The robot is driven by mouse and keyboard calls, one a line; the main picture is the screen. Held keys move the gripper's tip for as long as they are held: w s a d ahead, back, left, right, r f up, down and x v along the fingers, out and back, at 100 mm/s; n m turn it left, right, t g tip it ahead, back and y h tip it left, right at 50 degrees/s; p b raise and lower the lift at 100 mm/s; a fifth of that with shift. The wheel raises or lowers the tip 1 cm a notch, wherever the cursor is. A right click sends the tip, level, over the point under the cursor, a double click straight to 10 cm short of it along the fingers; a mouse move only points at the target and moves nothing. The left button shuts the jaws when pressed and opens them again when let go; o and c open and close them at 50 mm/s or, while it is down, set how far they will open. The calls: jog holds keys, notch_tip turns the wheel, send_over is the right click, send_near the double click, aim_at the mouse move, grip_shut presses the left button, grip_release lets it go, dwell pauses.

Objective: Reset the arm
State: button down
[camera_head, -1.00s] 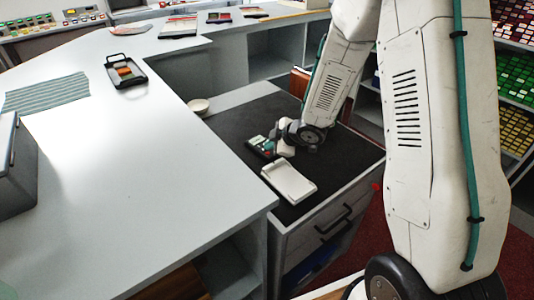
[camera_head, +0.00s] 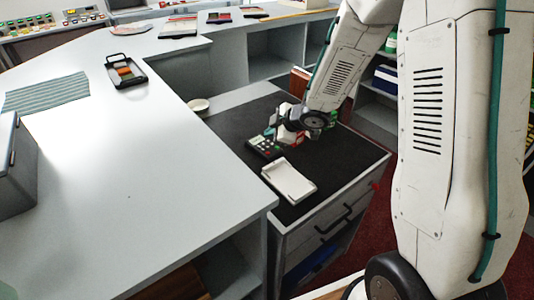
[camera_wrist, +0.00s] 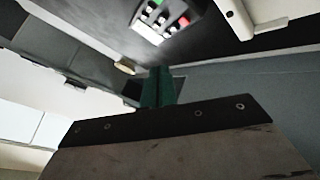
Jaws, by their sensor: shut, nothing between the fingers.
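My arm reaches down from the upper right in the head view. My gripper (camera_head: 270,132) is above the dark mat, close to the far side of the calculator (camera_head: 263,147). In the wrist view, the teal fingers of my gripper (camera_wrist: 158,74) are together with nothing between them.
A white tray-like holder (camera_head: 289,181) lies near the calculator on the dark mat (camera_head: 235,125). A small pale bowl (camera_head: 198,105) stands by the mat's left edge. A black-handled swatch holder (camera_head: 126,71) and a striped cloth (camera_head: 46,93) lie on the white counter (camera_head: 130,170).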

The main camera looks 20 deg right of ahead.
dwell(0.4)
jog(key=s+d+m+h, duration=0.1)
jog(key=d, duration=0.1)
jog(key=d+f+m+g+h, duration=0.1)
jog(key=d, duration=0.1)
jog(key=s+d+f+m+h, duration=0.1)
jog(key=d+h, duration=0.1)
jog(key=shift+s+f, duration=0.25)
jog(key=shift+s, duration=0.05)
jog(key=s+d+r+m+g+h, duration=0.25)
jog(key=s+r+m, duration=0.3)
jog(key=s, duration=0.45)
jog(key=s+d+r+m+g+h, duration=0.1)
jog(key=s+r+m+g, duration=0.3)
jog(key=s+r, duration=0.45)
jog(key=s+a+r+m+y, duration=0.1)
jog(key=s+a+r, duration=0.2)
jog(key=s, duration=0.5)
jog(key=s+a+r+m+y, duration=0.1)
jog(key=s+a+r, duration=0.3)
jog(key=s, duration=0.4)
jog(key=shift+a+r+t+y, duration=0.15)
jog(key=shift+r+t+y, duration=0.3)
jog(key=shift+r, duration=0.2)
